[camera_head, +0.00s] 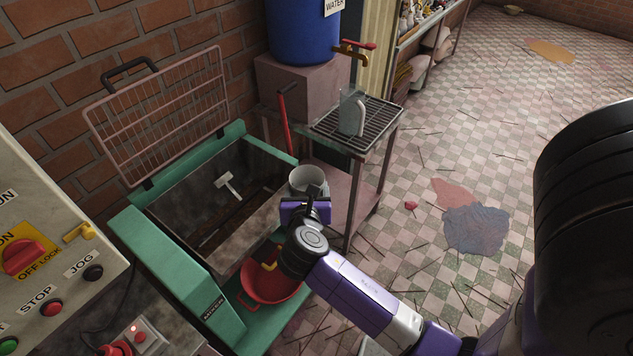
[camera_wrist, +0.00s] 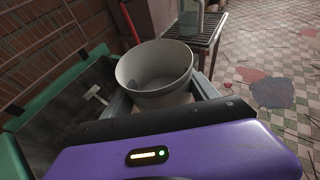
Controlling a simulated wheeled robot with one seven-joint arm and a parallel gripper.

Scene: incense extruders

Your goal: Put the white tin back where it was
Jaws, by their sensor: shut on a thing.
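The white tin (camera_head: 309,178) is upright and held in my gripper (camera_head: 307,194), near the right edge of the green mixer's open trough. In the wrist view the tin (camera_wrist: 152,84) sits between the two fingers of my gripper (camera_wrist: 163,99), its open mouth facing up. The inside that shows looks empty. My gripper is shut on the tin. The tin's lower part is hidden behind the gripper body.
The green mixer (camera_head: 175,250) has its wire guard (camera_head: 160,110) raised. A red basin (camera_head: 270,290) is below my wrist. A metal stand (camera_head: 365,125) bears a clear jug (camera_head: 352,112) beneath the tap of a blue water barrel (camera_head: 300,30). A control panel (camera_head: 50,240) is at left.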

